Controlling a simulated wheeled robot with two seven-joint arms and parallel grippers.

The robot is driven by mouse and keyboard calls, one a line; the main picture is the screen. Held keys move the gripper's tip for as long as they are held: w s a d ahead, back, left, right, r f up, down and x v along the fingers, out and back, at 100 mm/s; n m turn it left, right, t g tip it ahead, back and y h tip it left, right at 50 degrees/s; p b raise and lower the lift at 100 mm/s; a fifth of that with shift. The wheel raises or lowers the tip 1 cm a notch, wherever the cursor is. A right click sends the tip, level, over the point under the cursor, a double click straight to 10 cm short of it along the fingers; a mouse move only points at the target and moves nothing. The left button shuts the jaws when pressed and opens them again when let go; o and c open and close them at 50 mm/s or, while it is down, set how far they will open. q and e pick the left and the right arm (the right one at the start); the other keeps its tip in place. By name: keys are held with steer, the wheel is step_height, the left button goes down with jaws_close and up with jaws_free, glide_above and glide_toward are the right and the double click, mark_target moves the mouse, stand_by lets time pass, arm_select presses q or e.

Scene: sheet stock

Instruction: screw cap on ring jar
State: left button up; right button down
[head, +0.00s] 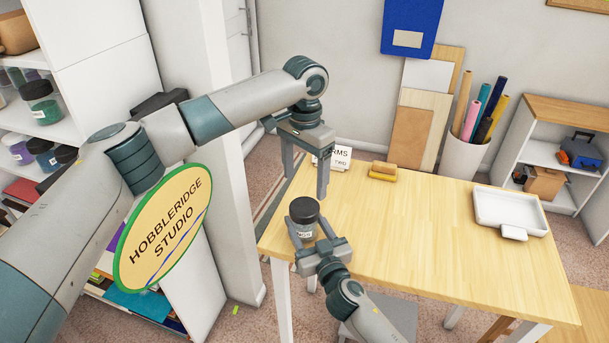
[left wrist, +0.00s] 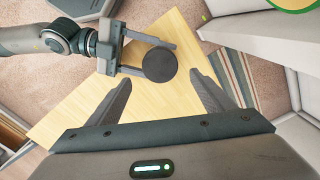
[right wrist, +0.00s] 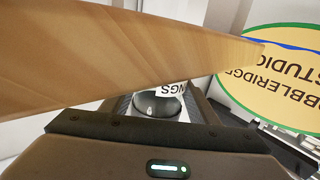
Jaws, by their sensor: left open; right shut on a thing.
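The ring jar (head: 305,231) is a small clear jar with a white label, upright at the table's near left corner. A dark round cap (head: 304,207) sits on top of it; the cap also shows from above in the left wrist view (left wrist: 159,65). I cannot tell how tightly the cap is seated. My right gripper (head: 309,236) is shut on the jar's body from the near side. The jar (right wrist: 158,105) shows between its fingers in the right wrist view. My left gripper (head: 307,178) is open and empty, fingers pointing down, above and behind the jar, apart from the cap.
The wooden table (head: 430,245) is largely clear. A white tray (head: 511,211) lies at its right. A small sign (head: 341,157) and a tan-and-yellow block (head: 383,171) stand at the back edge. An oval studio sign (head: 163,228) and shelves are at left.

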mark_target(304, 206)
arm_select(q)
steer(key=shift+r+n, duration=0.15)
steer(key=shift+n, duration=0.35)
steer(key=shift+f, duration=4)
steer(key=c, duration=1.1)
steer(key=o, duration=1.2)
steer(key=shift+r, duration=0.15)
